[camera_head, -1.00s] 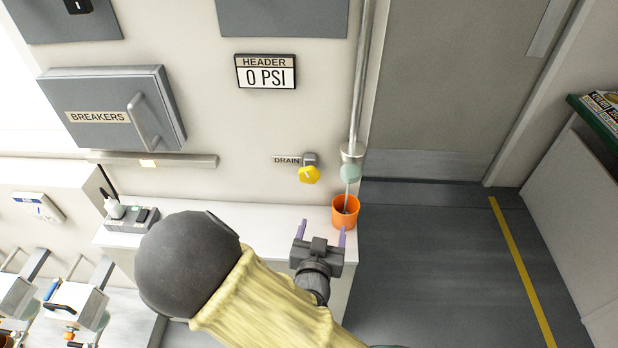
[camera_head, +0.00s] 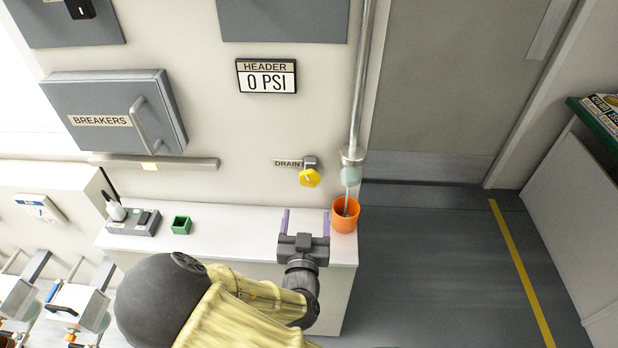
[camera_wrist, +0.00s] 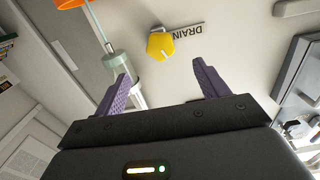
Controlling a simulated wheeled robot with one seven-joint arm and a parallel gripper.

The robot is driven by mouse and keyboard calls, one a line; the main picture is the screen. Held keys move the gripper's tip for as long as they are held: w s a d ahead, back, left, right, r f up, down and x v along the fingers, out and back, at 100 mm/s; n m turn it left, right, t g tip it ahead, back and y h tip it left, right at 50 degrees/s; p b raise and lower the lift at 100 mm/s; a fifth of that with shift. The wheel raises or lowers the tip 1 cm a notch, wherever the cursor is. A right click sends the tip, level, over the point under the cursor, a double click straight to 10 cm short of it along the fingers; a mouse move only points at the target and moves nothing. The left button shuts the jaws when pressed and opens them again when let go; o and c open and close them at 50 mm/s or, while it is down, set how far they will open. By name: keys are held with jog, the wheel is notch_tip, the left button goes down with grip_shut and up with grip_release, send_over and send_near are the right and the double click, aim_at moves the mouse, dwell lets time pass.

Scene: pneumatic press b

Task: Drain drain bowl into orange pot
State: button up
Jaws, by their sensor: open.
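The orange pot (camera_head: 345,217) stands on the right end of the white counter, and its edge shows at the top of the wrist view (camera_wrist: 72,4). The pale green translucent drain bowl (camera_head: 350,176) hangs at the bottom of the vertical pipe, above the pot, with a thin tube running down into it. The bowl also shows in the wrist view (camera_wrist: 119,62). A yellow drain knob (camera_head: 310,178) is on the wall beside the DRAIN label (camera_head: 287,163). My gripper (camera_head: 305,222) is open and empty, left of the pot and below the knob. The pot's inside is mostly hidden.
A header display (camera_head: 266,76) reads 0 PSI. A small green box (camera_head: 181,225) and a grey holder (camera_head: 133,222) stand on the counter (camera_head: 230,228) to the left. A breaker box (camera_head: 118,112) with a handle juts from the wall. Floor to the right is clear.

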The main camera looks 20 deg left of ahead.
aim_at(310, 182)
jog(key=p+x, duration=0.3)
jog(key=x, duration=1)
jog(key=shift+w, duration=0.15)
jog(key=shift+f, duration=0.1)
jog(key=c, duration=1)
